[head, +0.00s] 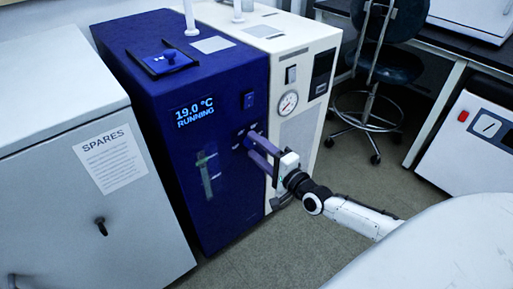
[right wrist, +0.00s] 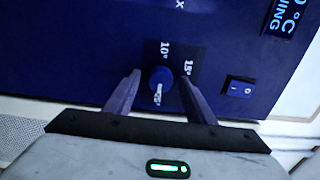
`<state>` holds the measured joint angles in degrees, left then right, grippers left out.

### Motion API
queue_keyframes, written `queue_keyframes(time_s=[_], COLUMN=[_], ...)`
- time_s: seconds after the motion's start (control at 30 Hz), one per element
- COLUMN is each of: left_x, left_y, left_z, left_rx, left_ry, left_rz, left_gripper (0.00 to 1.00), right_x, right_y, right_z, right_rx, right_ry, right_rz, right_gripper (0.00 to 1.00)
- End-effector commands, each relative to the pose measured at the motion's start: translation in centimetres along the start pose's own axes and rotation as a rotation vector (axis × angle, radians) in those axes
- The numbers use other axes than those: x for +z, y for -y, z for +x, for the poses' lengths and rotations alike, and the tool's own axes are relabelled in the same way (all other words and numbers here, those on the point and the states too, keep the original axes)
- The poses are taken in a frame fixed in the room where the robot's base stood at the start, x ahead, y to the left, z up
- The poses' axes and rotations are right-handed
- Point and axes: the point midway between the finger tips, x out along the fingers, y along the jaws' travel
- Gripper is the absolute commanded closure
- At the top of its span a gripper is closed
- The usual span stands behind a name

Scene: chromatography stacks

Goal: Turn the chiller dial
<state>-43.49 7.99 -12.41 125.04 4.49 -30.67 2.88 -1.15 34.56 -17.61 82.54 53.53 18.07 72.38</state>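The chiller (head: 160,105) is a dark blue cabinet whose front display (head: 195,112) reads 19.0 °C RUNNING. Its dial (right wrist: 160,79) is a round blue knob with a white pointer line, which points down in the right wrist view. Labels 10° and 15° show around it; a third, near the pointer, is partly unclear. My right gripper (head: 250,143) is at the chiller front, and in the right wrist view (right wrist: 159,84) its purple fingers are open, one on each side of the dial with gaps. In the head view the gripper largely hides the dial. My left gripper is out of view.
A rocker switch (right wrist: 240,90) is beside the dial. A cream unit with a gauge (head: 288,103) stands right of the chiller. A grey SPARES cabinet (head: 60,190) stands at left. A stool (head: 385,70) and open floor (head: 400,190) are at right.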

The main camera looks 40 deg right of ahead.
Motion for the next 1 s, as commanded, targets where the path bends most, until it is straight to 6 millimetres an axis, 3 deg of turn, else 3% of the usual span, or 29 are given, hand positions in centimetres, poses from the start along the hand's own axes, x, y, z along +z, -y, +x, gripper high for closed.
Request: queue_keyframes(time_s=[0.27, 0.7, 1.0], left_x=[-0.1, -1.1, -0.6], left_y=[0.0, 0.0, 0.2], left_z=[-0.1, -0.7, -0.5], left_rx=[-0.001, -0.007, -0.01], left_ry=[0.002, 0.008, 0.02], left_rz=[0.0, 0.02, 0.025], left_gripper=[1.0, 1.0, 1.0], right_x=[0.0, 0.0, 0.0], right_y=[0.1, 0.1, 0.0], right_z=[-0.6, -8.5, -10.3], right_rx=[0.0, 0.003, -0.001], right_ry=[-0.001, 0.0, 0.0], right_rz=[-0.001, -0.002, -0.001], right_gripper=[0.5, 0.5, 0.5])
